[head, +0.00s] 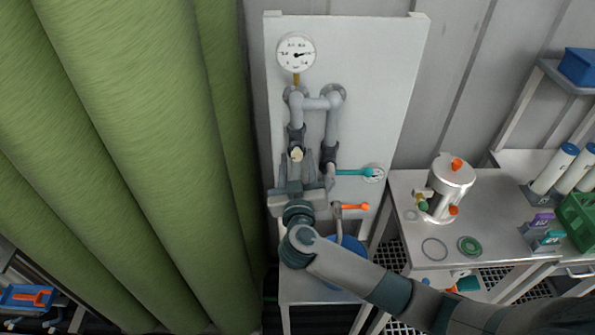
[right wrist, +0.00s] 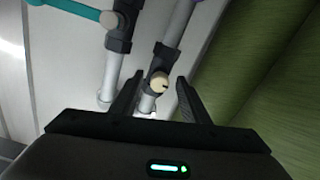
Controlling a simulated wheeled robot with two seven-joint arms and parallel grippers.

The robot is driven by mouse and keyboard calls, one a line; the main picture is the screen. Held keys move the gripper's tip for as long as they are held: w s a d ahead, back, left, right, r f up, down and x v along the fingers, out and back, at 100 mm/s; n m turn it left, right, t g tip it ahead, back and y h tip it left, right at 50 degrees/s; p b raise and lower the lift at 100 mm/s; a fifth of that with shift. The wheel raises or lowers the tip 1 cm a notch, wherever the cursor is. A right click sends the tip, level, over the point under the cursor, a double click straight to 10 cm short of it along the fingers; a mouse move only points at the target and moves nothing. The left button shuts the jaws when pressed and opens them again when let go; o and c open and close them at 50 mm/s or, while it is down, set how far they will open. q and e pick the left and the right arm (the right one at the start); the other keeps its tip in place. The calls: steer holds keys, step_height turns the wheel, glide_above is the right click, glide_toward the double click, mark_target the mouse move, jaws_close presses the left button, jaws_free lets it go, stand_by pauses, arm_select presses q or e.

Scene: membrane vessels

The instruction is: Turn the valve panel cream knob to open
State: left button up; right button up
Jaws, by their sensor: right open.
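The cream knob (head: 297,154) sits on the left pipe of the white valve panel (head: 385,80). In the right wrist view the cream knob (right wrist: 159,81) shows as a round cap with a dark mark, on a dark valve body. My right gripper (head: 298,162) is at the panel, and its fingers point up toward the knob. In the right wrist view my right gripper (right wrist: 155,92) is open, with one finger on each side of the knob; I cannot tell whether either touches it. My left gripper is not in view.
A teal lever (head: 353,172) and an orange lever (head: 352,207) stick out right of the knob. A gauge (head: 296,54) is above. A steel table (head: 480,215) with a metal vessel (head: 449,185) stands right.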

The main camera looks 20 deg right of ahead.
steer(key=b+v, duration=0.4)
steer(key=v, duration=1.3)
steer(key=shift+s+b, duration=0.2)
steer(key=shift+b, duration=0.2)
